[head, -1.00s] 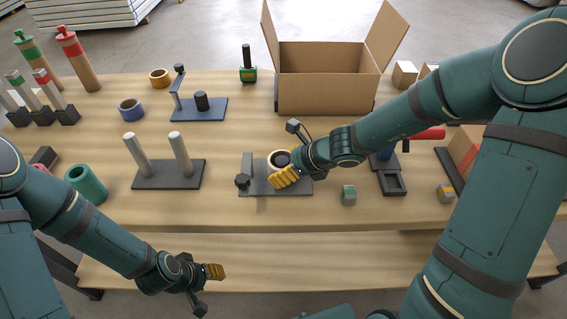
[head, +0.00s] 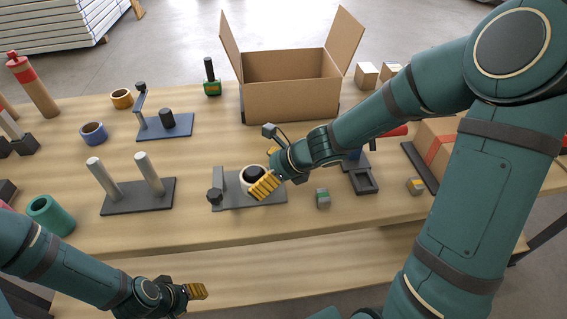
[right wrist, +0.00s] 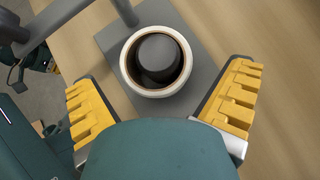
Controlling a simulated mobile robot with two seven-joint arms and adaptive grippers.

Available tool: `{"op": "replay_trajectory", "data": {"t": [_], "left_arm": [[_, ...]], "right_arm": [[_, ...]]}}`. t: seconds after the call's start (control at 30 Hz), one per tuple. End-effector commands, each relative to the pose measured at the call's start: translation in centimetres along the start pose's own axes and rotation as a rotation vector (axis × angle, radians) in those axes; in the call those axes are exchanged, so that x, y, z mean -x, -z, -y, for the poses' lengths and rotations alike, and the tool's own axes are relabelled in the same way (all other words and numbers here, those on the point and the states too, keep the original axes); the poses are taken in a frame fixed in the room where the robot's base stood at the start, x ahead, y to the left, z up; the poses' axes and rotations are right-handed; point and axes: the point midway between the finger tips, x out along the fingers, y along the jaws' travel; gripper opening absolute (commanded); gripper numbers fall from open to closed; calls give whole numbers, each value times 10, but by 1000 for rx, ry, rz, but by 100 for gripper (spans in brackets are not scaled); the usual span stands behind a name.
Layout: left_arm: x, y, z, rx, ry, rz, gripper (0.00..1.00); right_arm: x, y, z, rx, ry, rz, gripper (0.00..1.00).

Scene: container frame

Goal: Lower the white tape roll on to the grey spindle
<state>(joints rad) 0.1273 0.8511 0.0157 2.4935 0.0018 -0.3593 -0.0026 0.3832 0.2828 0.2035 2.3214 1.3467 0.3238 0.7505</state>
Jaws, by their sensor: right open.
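The white tape roll (right wrist: 129,75) is a thick pale ring with a brown inner edge. It sits around the dark grey spindle (right wrist: 158,56) on a flat grey base plate (right wrist: 190,98). In the head view the roll (head: 243,184) sits low on the plate, its right side partly hidden by my gripper. My right gripper (right wrist: 165,107) is open, its yellow-padded fingers spread wide on the near side of the roll, with nothing between the pads.
An open cardboard box (head: 291,103) stands at the back. A small grey-green block (head: 322,199) lies to the right.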

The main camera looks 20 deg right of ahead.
Motion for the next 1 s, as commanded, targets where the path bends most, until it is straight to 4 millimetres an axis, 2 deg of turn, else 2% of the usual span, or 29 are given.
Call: {"op": "replay_trajectory", "data": {"t": [0.3,0.5,0.7,1.0], "left_arm": [[0,0,0,0,0,0,47],[0,0,0,0,0,0,47],[0,0,0,0,0,0,47],[0,0,0,0,0,0,47]], "right_arm": [[60,-1,1,2,5,1,100],[84,0,1,1,3,1,100],[91,0,0,-1,1,-1,100],[91,0,0,-1,0,-1,100]]}}
